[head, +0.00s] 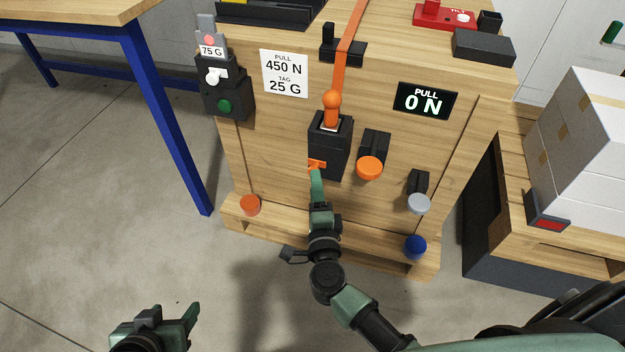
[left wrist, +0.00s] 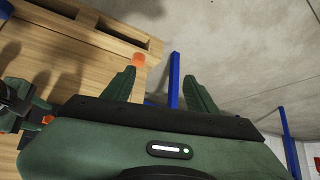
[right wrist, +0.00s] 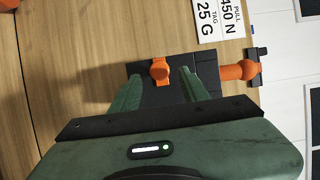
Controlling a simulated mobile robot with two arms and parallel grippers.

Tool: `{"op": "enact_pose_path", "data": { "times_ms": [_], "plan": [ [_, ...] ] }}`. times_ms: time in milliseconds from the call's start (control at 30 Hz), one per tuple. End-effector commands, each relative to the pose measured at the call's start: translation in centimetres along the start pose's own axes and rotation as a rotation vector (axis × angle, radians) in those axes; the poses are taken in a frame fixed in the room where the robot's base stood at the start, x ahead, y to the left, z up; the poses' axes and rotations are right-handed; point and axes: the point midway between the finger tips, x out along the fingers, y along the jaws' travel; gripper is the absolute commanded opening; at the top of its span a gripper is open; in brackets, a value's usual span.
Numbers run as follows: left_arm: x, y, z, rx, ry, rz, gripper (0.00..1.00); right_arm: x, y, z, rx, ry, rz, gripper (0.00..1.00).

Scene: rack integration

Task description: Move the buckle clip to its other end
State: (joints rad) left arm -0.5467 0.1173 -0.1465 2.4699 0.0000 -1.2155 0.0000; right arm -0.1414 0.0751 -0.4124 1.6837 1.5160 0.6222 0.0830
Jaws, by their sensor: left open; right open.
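The small orange clip (head: 316,164), which I take to be the buckle clip, sits low on the front of the black buckle housing (head: 331,140). In the right wrist view the clip (right wrist: 160,71) shows ahead, between my fingers. My right gripper (head: 316,174) is open at the clip, with one finger on either side in the right wrist view (right wrist: 158,88); contact cannot be told. An orange ball-ended lever (head: 332,100) stands at the top of the housing, under an orange strap (head: 349,50). My left gripper (head: 178,315) is open and empty, low at the left, away from the panel.
An orange knob (head: 369,168) stands just right of the housing. A grey knob (head: 419,204), a blue knob (head: 415,246) and a red-orange knob (head: 250,205) are lower. A display (head: 427,101) reads 0 N. A blue-legged table (head: 150,100) stands left; boxes (head: 585,145) stand right.

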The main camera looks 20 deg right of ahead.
Motion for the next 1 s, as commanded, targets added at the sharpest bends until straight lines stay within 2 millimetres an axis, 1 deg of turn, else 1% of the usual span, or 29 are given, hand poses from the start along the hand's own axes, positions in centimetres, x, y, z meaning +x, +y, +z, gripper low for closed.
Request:
{"op": "enact_pose_path", "data": {
  "times_ms": [33,100,233,367,567,600,667,700,733,767,1000],
  "plan": [
    [0.2,0.1,-0.5,0.000,0.028,0.002,0.58,0.9,0.1,0.0,0.000,0.000,-0.002,0.45],
    [0.4,0.2,-1.4,0.001,0.069,0.004,0.58,1.9,0.1,0.0,0.000,0.000,-0.002,0.45],
    [0.5,0.3,-2.8,0.002,0.131,0.007,0.58,3.2,0.1,0.0,-0.001,-0.001,-0.001,0.45],
    [0.5,0.4,-3.4,0.003,0.157,0.009,0.58,3.8,0.1,0.0,-0.001,-0.001,0.001,0.45],
    [0.5,0.4,-3.5,0.003,0.161,0.009,0.58,3.8,0.1,0.0,-0.002,-0.001,0.001,0.45],
    [0.5,0.4,-3.5,0.003,0.161,0.009,0.58,3.8,0.1,0.0,-0.002,-0.001,0.001,0.42],
    [0.5,0.4,-3.5,0.003,0.161,0.009,0.58,3.8,0.1,0.0,-0.002,-0.001,0.001,0.26],
    [0.5,0.4,-3.5,0.003,0.161,0.009,0.58,3.8,0.1,0.0,-0.002,-0.001,0.001,0.15],
    [0.5,0.4,-3.5,0.003,0.161,0.009,0.58,3.8,0.1,0.0,-0.002,-0.001,0.001,0.06],
    [0.5,0.4,-3.5,0.003,0.161,0.008,0.58,3.8,0.1,0.0,-0.002,-0.001,0.001,0.00],
    [0.5,0.4,-3.5,0.003,0.160,0.008,0.58,3.8,0.1,0.0,-0.002,-0.001,0.001,0.00]
  ]
}}
